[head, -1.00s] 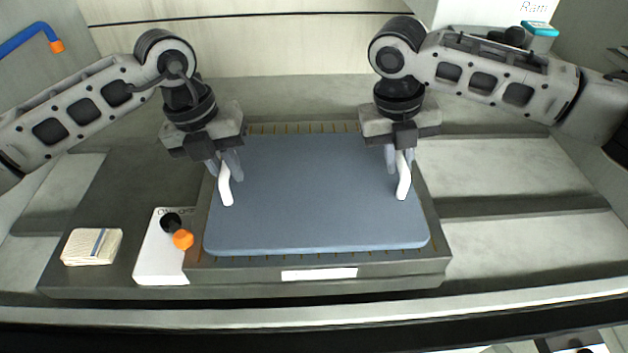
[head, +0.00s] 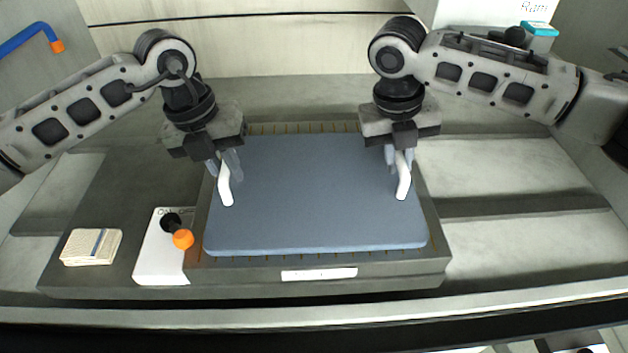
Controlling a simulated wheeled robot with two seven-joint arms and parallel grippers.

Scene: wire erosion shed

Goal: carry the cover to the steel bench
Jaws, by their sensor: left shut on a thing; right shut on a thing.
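The cover (head: 315,215) is a flat blue-grey slab with rounded corners and two white handles. It lies over a dark grey slotted base in the middle of the head view. My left gripper (head: 226,165) is shut on the cover's left white handle (head: 225,190). My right gripper (head: 400,160) is shut on the right white handle (head: 404,185). The cover looks level; I cannot tell whether it touches the base under it. No steel bench can be made out for certain.
The dark base (head: 410,272) carries a white switch box (head: 158,262) with a black and orange lever (head: 182,239), and a stack of pale cloths or cards (head: 92,247) at left. A teal-topped box (head: 540,29) stands at the back right. A blue pipe (head: 25,38) is at upper left.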

